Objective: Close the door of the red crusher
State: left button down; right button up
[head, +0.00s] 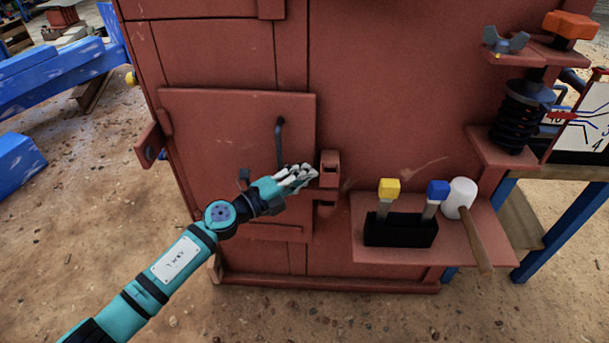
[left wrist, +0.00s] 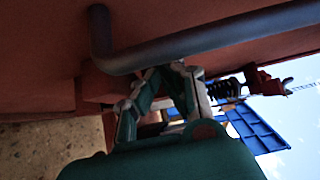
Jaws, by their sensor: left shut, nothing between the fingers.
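The red crusher (head: 380,120) fills the middle of the head view. Its door (head: 215,130) is a red panel on the left part of the front and looks flush or nearly flush with the body; I cannot tell if a small gap is left. A dark bar handle (head: 280,145) is on the door's right side; the handle (left wrist: 200,42) crosses the left wrist view close up. My left gripper (head: 312,172) is shut and empty at the door's right edge, below the handle, beside a red latch block (head: 329,168). My right gripper is not in view.
A shelf (head: 400,255) right of the door holds a black holder (head: 400,230) with yellow and blue handled tools, and a white-headed mallet (head: 460,198). A black spring (head: 520,115) stands at the upper right. Blue beams (head: 65,70) lie at the left. Dirt ground in front is clear.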

aim_at(310, 162)
pick_arm(q)
jog(key=shift+w+r, duration=0.1)
jog(key=shift+w, duration=0.35)
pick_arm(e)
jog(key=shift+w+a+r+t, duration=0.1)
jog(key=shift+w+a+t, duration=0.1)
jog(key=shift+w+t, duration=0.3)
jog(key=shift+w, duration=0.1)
pick_arm(q)
jog(key=shift+w+r, duration=0.15)
jog(key=shift+w, duration=0.15)
jog(key=shift+w+d+n+t+y+p, duration=0.15)
jog(key=shift+w+n+t+y+p, duration=0.3)
jog(key=shift+w+p, duration=0.35)
jog(key=shift+w, duration=0.1)
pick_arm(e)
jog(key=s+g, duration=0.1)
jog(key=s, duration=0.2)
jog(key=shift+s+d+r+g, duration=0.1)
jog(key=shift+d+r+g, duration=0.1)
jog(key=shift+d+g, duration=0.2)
